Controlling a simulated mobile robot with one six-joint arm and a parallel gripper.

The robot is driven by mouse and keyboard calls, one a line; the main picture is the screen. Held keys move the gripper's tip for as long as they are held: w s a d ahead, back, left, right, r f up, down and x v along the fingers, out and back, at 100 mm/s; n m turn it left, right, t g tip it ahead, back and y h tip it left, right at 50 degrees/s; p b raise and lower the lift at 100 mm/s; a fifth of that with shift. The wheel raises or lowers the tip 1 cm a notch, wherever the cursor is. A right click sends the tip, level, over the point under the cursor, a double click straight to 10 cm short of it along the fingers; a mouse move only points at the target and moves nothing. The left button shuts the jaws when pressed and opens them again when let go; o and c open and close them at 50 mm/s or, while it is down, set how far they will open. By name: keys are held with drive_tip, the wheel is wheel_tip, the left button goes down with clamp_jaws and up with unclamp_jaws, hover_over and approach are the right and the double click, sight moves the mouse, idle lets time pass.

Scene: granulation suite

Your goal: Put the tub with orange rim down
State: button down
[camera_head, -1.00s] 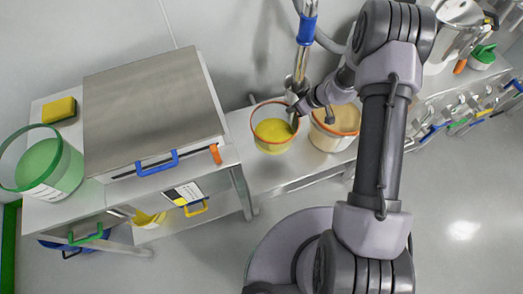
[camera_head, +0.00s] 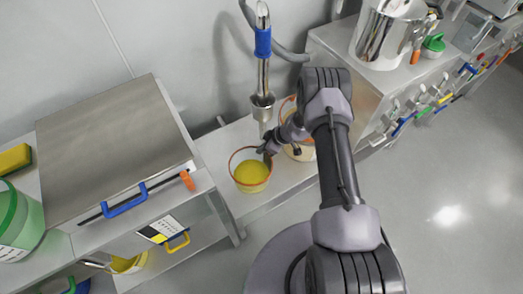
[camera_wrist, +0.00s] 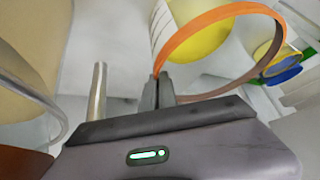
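The tub with orange rim (camera_head: 251,174) is clear-walled with yellow contents. It appears upright over the low bench beside the metal cabinet. My gripper (camera_head: 267,157) is at its right edge. In the wrist view my gripper's fingers (camera_wrist: 157,92) are closed on the tub's orange rim (camera_wrist: 212,17), with the yellow contents (camera_wrist: 200,35) beyond. I cannot tell whether the tub's base touches the bench.
A second, beige-filled tub (camera_head: 301,152) stands just right, partly behind my arm. A metal wand with blue grip (camera_head: 263,45) hangs behind. The low bench (camera_head: 215,150) has a little bare room by the cabinet (camera_head: 110,145). A steel pot (camera_head: 385,30) stands right.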

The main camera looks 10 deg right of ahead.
drive_tip(key=c, duration=1.7)
unclamp_jaws()
